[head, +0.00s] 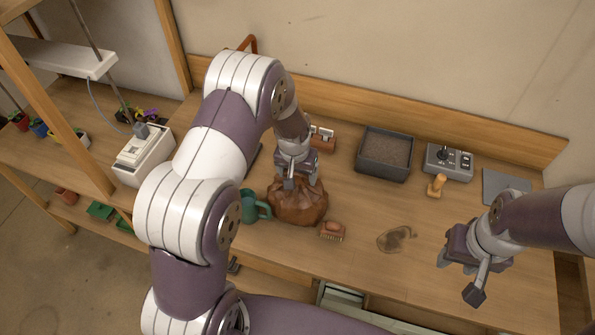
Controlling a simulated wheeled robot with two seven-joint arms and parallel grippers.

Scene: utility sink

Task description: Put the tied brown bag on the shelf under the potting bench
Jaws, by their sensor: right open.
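The brown bag (298,207) sits on the wooden bench top (350,245), a rounded, creased bundle. My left gripper (289,183) points down at the top of the bag, its fingertips at the gathered part. The wrist hides the bag's tie, and I cannot tell whether the fingers are closed on it. My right gripper (459,277) is open and empty over the right part of the bench, apart from the bag. Below the bench's front edge, part of an opening with pale green-grey items (352,298) shows; the shelf surface there is mostly hidden.
A teal mug (253,205) stands close left of the bag, a brush (332,231) close right. Behind are a grey tray (385,154) and a control box (449,162). A wooden-handled stamp-like tool (437,185) and a brown stain-like patch (396,239) lie rightward.

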